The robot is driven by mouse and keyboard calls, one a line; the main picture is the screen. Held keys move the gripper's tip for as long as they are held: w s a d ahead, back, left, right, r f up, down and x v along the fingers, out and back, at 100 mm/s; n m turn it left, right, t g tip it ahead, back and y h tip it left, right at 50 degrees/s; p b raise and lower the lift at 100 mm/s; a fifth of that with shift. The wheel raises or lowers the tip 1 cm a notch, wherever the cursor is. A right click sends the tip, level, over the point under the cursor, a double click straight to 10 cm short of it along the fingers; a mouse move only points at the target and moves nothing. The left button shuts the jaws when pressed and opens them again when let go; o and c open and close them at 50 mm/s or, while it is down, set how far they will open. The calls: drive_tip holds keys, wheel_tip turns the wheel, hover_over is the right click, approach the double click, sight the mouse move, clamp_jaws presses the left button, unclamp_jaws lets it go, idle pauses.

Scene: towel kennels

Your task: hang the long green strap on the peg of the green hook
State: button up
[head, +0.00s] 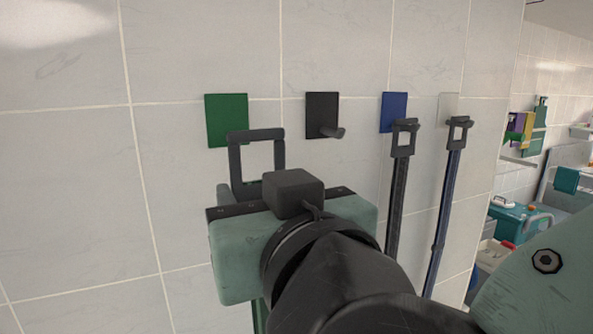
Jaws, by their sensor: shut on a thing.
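The green hook (226,112) is a square green plate on the tiled wall, left of the other hooks. Its peg does not show; the ring's upper left corner covers the plate's lower right part. My gripper (250,198) is in front of the wall, below and right of the green plate, shut on the long green strap (258,316). The strap's dark rectangular ring (237,165) stands upright above my gripper. A length of green strap hangs below my gripper. My fingertips are hidden behind the gripper body. I cannot tell whether the ring is around the peg.
To the right, a black hook (321,108) has a bare peg. A blue hook (390,108) holds a dark strap (398,190), and a white hook (446,103) holds a blue strap (444,220). The wall left of the green plate is clear. A cluttered teal table (520,222) is far right.

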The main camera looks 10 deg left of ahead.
drive_tip(key=shift+x, duration=2.2)
drive_tip(key=shift+w+a, duration=0.15)
drive_tip(key=shift+x, duration=1.1)
drive_tip(key=shift+w+a, duration=0.1)
drive_tip(key=shift+b+x, duration=0.3)
drive_tip(key=shift+x, duration=0.75)
drive_tip(key=shift+w+a, duration=0.1)
drive_tip(key=shift+w, duration=0.05)
drive_tip(key=shift+x, duration=0.85)
drive_tip(key=shift+f+b, duration=0.7)
drive_tip(key=shift+b, duration=0.05)
